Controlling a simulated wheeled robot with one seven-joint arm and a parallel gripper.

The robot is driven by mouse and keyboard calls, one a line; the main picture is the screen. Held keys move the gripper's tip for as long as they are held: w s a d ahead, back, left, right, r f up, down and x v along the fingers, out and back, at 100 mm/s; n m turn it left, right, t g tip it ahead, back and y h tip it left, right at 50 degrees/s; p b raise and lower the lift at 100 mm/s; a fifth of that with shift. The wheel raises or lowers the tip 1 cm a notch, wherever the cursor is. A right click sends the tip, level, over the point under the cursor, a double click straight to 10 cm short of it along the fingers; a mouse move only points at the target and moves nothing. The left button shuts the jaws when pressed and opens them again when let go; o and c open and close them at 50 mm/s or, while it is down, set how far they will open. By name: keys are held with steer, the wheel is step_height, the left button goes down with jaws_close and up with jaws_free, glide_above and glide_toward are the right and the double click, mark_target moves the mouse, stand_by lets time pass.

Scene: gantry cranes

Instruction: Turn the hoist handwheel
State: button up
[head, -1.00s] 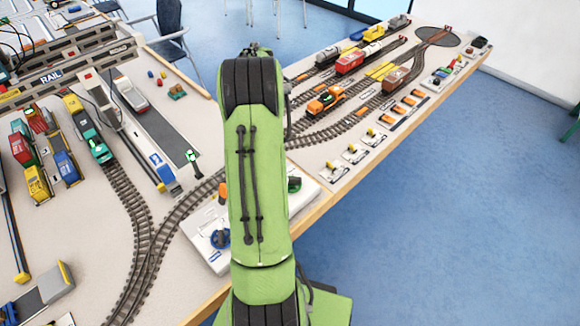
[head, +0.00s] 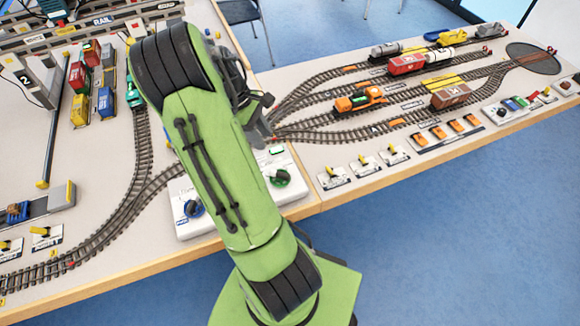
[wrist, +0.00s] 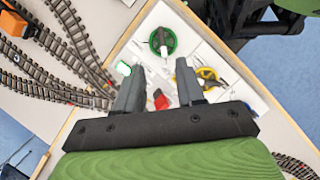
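A white control panel (head: 292,196) lies on the near table edge and bears several handwheels. A green handwheel (head: 281,178) is at its right and a blue one (head: 194,208) at its left; my arm hides the middle. The wrist view shows the green handwheel (wrist: 163,40) beyond the fingertips, a yellow handwheel (wrist: 208,75) beside the right finger, and a small red part (wrist: 160,98) between the fingers. I cannot tell which wheel is the hoist one. My gripper (wrist: 157,72) is open and empty above the panel; in the head view it is mostly hidden.
Model tracks cross the table, with an orange locomotive (head: 358,98) and several wagons to the right. Small yellow levers (head: 364,160) line the near edge. Coloured containers (head: 104,102) and a gantry crane (head: 32,80) stand at left. Blue floor is open in front.

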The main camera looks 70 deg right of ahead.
mark_target(284, 174)
steer(key=b+x, duration=0.3)
steer(key=x, duration=1.2)
steer(key=shift+a+f+b, duration=0.1)
steer(key=shift+f+b, duration=0.1)
steer(key=shift+b, duration=0.1)
jaws_close()
